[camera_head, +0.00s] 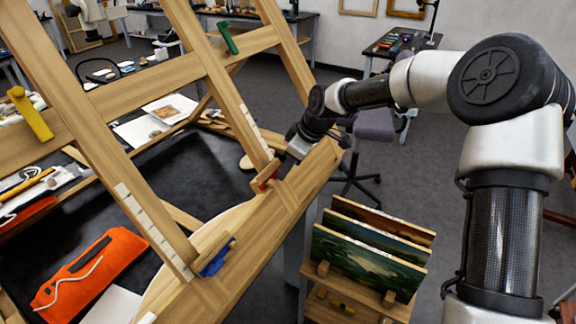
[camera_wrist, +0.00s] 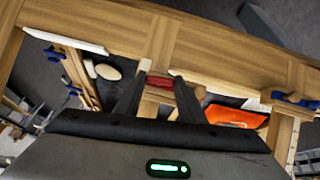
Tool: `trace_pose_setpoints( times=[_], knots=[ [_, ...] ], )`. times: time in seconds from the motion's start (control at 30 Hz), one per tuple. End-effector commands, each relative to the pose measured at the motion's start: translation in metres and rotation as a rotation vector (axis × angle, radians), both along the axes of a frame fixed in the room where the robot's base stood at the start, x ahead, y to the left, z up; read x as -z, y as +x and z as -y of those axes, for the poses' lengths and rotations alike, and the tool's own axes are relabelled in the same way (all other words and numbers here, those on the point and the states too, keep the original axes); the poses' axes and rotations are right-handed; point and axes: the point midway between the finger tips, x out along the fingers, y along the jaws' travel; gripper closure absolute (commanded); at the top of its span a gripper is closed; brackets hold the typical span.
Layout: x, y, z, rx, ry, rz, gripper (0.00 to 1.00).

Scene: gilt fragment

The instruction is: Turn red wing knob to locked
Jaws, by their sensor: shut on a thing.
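The red wing knob (camera_wrist: 160,82) sits on the wooden easel frame (camera_wrist: 190,45). In the wrist view it lies between the two dark fingers of my gripper (camera_wrist: 158,90), which are shut on it. In the head view the red knob (camera_head: 267,176) shows at the foot of a slanted wooden bar, and my gripper (camera_head: 276,162) reaches it from the upper right. The knob is partly hidden by the fingers, and I cannot tell its exact angle.
A blue knob (camera_head: 216,258), a green knob (camera_head: 229,38) and a yellow knob (camera_head: 30,114) sit on the same frame. An orange pouch (camera_head: 82,275) lies on the dark surface at left. Paintings (camera_head: 365,262) stand in a rack below the arm.

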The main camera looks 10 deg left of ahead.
Motion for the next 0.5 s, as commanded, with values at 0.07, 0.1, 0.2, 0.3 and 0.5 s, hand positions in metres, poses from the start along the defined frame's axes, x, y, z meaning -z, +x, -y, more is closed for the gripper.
trace_pose_setpoints(
  times=[0.07, 0.1, 0.2, 0.3, 0.5],
  knots=[
    [0.0000, 0.0012, -0.0001, 0.022, 0.014, -0.031, 0.86],
    [-0.0002, 0.0014, -0.0001, 0.033, 0.021, -0.046, 0.86],
    [0.0001, 0.0015, 0.0002, 0.052, 0.032, -0.076, 0.86],
    [0.0004, 0.0016, 0.0006, 0.066, 0.040, -0.096, 0.86],
    [0.0007, 0.0014, 0.0009, 0.078, 0.047, -0.116, 0.86]
  ],
)
